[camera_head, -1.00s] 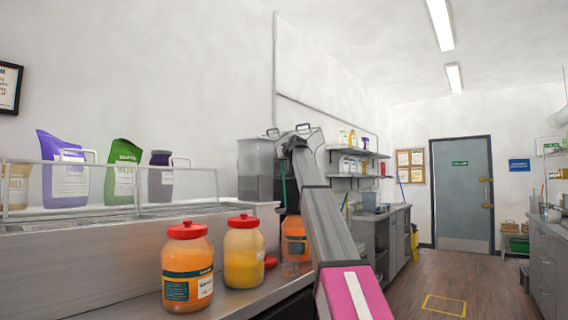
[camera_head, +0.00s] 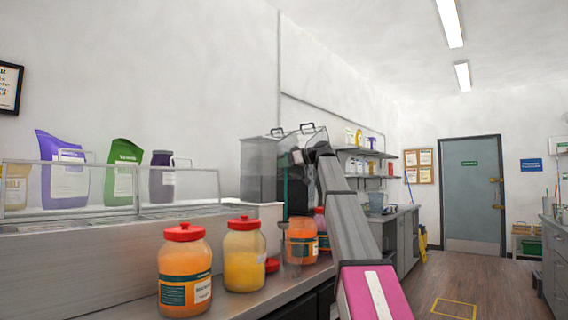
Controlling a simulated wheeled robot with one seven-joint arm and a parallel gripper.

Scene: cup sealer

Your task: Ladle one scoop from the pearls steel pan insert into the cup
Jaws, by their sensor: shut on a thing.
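My gripper (camera_head: 297,157) is small and partly hidden at the far end of my arm, in front of the clear bins at the back of the counter. A clear cup (camera_head: 291,266) seems to stand on the counter below the gripper, faint against the jars.
Orange (camera_head: 186,270) and yellow (camera_head: 244,256) jars with red lids stand at the counter's front, with another orange jar (camera_head: 301,241) behind. A clear guard (camera_head: 110,188) and several bags and bottles rise behind the rail. The floor (camera_head: 450,275) at right is open.

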